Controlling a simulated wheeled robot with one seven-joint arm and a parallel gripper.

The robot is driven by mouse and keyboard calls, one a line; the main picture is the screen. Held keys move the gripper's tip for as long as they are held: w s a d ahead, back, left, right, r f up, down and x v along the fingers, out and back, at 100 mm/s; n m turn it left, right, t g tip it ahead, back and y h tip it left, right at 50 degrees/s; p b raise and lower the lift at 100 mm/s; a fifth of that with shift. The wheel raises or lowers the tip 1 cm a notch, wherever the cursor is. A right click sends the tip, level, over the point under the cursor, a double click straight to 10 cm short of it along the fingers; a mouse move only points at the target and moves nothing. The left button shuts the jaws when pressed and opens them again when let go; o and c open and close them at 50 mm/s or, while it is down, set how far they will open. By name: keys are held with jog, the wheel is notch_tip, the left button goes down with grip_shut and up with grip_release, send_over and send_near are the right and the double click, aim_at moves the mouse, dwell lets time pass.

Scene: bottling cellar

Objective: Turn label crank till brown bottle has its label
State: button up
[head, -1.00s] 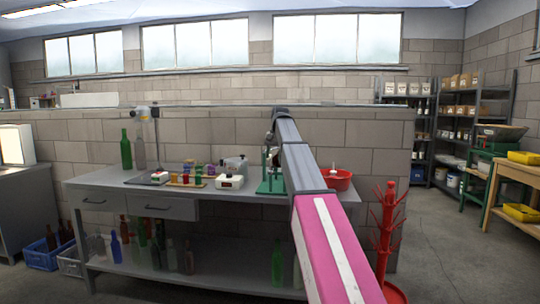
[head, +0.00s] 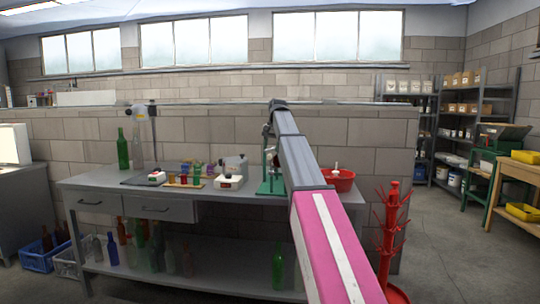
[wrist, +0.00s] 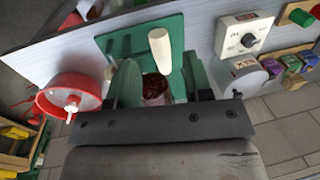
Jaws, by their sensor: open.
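A green-based stand (head: 271,186) is on the grey workbench (head: 110,184), partly hidden by my arm. In the wrist view its green base plate (wrist: 175,28) lies below my gripper (wrist: 159,78), with a cream handle (wrist: 160,50) rising just beyond the fingertips. My gripper's fingers are apart, on either side of a dark red round part (wrist: 156,88); I cannot tell whether they touch it. I cannot tell which part is the label crank. I cannot make out the brown bottle or its label for certain.
A red bowl (head: 341,181) with a white peg is right of the stand. A white dial box (head: 229,182), small coloured blocks and a green bottle (head: 123,150) are to the left. Bottles stand on the lower shelf. A red rack (head: 391,235) stands on the floor at right.

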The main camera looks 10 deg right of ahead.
aim_at(270, 155)
jog(key=shift+w+a+f, duration=0.1)
jog(key=shift+a+f, duration=0.05)
jog(key=shift+f, duration=0.75)
jog(key=shift+a+f, duration=0.15)
jog(key=shift+f, duration=0.7)
grip_shut()
